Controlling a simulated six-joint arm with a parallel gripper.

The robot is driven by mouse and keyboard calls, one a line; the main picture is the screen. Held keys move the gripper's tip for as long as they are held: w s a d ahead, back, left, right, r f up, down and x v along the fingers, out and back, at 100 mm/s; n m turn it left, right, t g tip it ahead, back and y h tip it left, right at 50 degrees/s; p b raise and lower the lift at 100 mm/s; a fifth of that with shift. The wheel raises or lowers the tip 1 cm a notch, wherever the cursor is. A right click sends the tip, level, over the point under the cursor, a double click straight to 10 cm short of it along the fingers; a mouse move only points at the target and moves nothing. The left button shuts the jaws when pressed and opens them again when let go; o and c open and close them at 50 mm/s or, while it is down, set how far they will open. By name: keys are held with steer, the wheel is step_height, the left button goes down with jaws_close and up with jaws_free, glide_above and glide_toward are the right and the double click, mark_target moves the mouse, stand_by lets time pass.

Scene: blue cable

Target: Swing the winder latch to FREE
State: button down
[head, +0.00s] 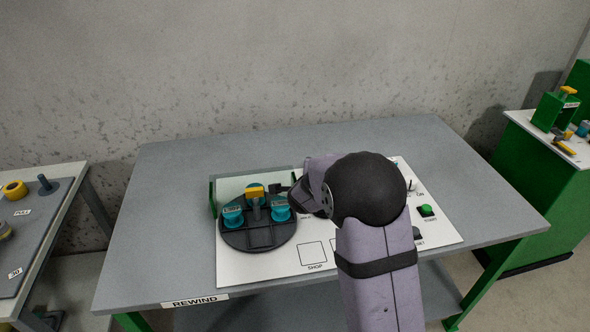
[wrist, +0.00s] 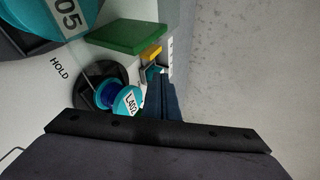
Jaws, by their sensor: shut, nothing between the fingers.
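In the head view a dark round winder plate (head: 258,238) lies on a white panel. It carries teal spools, one on the left (head: 233,217) and one on the right (head: 280,211), and a yellow-topped part (head: 255,193) stands between them. I cannot tell for sure which part is the latch. In the wrist view a HOLD label (wrist: 60,68) is on the panel; no FREE label is readable. A teal spool marked L402 (wrist: 128,103) with blue cable lies close to my gripper (wrist: 158,90), which is shut and empty. In the head view my arm mostly hides the gripper.
The panel sits on a grey table (head: 170,235) labelled REWIND. A green button (head: 425,210) is on the panel's right. A green block (wrist: 130,37) shows in the wrist view. Other benches stand left and right. The table's left side is clear.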

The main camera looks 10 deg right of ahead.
steer(key=a+r, duration=0.1)
steer(key=a, duration=0.1)
steer(key=s+a+r, duration=0.1)
steer(key=a+r, duration=0.1)
steer(key=a, duration=0.1)
steer(key=a+r+p, duration=0.1)
steer(key=a+r, duration=0.1)
steer(key=a, duration=0.1)
steer(key=shift+s+a, duration=0.25)
steer(key=shift+s, duration=0.15)
